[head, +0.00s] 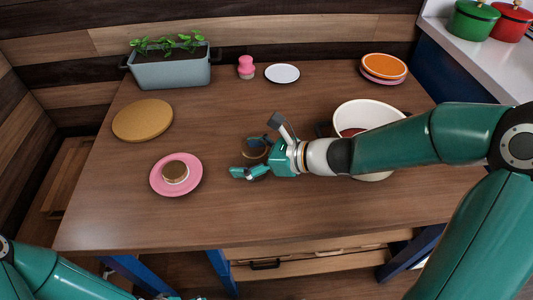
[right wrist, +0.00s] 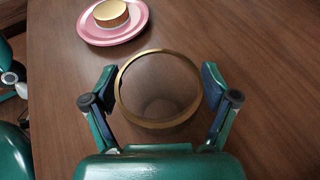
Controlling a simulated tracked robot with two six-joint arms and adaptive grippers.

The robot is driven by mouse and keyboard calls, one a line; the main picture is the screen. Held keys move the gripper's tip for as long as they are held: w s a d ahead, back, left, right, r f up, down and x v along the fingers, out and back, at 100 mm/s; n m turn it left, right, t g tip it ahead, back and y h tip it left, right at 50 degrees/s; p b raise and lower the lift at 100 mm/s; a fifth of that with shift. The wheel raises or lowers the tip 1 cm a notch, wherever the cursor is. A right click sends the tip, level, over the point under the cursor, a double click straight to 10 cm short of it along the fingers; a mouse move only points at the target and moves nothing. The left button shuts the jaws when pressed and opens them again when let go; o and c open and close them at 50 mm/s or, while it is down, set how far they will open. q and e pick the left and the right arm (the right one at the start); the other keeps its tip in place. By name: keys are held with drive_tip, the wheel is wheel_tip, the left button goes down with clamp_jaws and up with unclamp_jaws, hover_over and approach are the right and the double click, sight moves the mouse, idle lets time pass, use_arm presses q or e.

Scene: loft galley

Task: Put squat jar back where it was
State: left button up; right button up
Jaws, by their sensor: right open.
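A clear open jar with a gold rim (right wrist: 122,100), which looks like the squat jar, stands on the table between the fingers of my right gripper (right wrist: 160,78). The fingers are open on either side of it; I cannot tell whether they touch it. In the head view the right gripper (head: 254,158) hides most of this jar.
A round wooden board (head: 142,119) lies at the left, a grey planter (head: 170,72) behind it. A pink shaker (head: 246,67) and a white plate (head: 282,73) stand at the back. A white pot (head: 352,110) sits behind my right forearm, stacked plates (head: 384,65) beyond. The front-middle table is clear.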

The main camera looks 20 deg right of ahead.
drive_tip(key=p+v, duration=0.2)
drive_tip(key=v, duration=0.8)
drive_tip(key=shift+s+d+r, duration=0.1)
drive_tip(key=shift+s+d, duration=0.05)
drive_tip(key=shift+d, duration=0.05)
drive_tip(key=shift+s+d+r+p, duration=0.2)
drive_tip(key=shift+s+d+p, duration=0.1)
drive_tip(key=shift+s+d, duration=0.15)
